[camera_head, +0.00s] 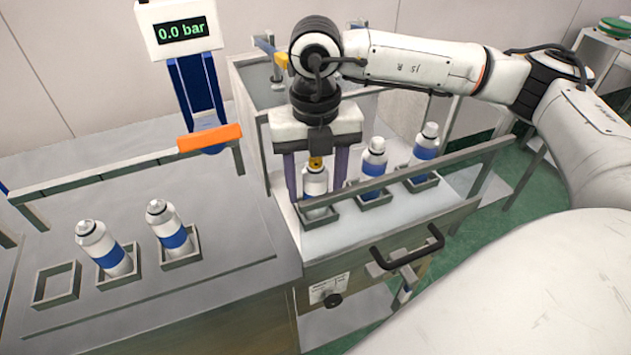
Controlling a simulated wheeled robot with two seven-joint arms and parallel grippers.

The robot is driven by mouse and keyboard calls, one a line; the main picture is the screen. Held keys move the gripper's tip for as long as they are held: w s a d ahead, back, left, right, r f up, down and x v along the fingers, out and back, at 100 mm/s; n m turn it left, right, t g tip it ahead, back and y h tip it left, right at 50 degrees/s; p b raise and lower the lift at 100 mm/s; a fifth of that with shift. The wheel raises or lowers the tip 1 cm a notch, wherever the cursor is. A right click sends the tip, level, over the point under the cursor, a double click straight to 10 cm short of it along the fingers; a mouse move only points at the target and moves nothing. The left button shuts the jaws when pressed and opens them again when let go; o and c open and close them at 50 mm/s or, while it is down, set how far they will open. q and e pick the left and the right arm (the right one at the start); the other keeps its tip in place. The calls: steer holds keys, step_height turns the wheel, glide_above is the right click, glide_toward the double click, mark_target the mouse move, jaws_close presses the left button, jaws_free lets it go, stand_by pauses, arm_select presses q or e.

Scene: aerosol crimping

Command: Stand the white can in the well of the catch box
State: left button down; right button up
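A white can (315,184) with a gold-coloured top stands upright in a square grey well (321,216) on the right-hand box (400,234). The rail in front hides part of its lower body. My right gripper (316,188) points down over this can, one finger on each side. Gaps show between the fingers and the can, so the gripper is open. Two more white cans with blue bands (374,157) (426,143) stand in wells to its right. I cannot tell which part is the catch box. My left gripper is not in view.
On the left bench, two blue-banded cans (106,249) (169,226) stand in wells, beside an empty square well (56,285). A gauge (180,29) reads 0.0 bar above an orange bar (209,138). A rail (440,168) and black handle (408,248) front the right-hand box.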

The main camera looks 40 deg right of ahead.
step_height(320, 180, up, 12)
steer(key=shift+r, duration=0.2)
stand_by(0.4)
